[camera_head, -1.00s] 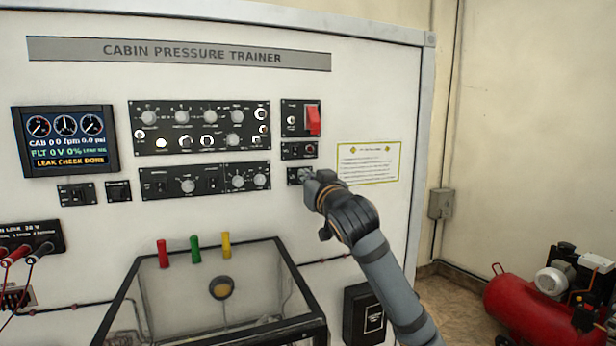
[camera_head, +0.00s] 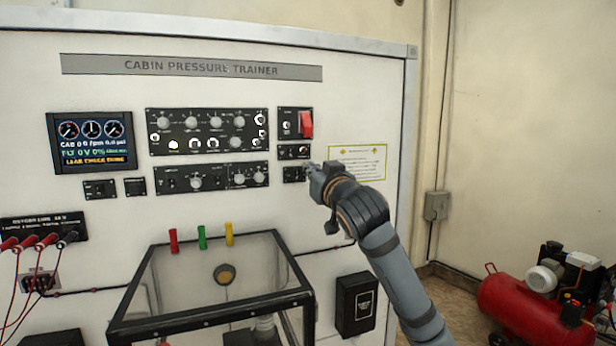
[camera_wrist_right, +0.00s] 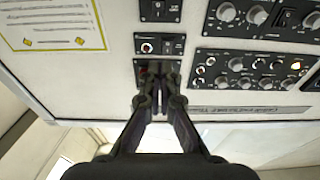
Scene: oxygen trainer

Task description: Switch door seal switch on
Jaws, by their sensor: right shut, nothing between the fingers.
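The trainer panel (camera_head: 350,100) carries several black switch plates. A small black switch plate (camera_head: 292,174) sits at the lower right of the controls, and my right gripper (camera_head: 312,172) is just in front of its right edge. No label reading door seal is legible. My left gripper is not in view.
Above the small plate are another small plate (camera_head: 294,151) and a red guarded switch (camera_head: 306,124). A yellow-bordered placard (camera_head: 357,161) is to the right. A clear box with a black frame (camera_head: 215,318) stands below. A red compressor (camera_head: 520,305) is at far right.

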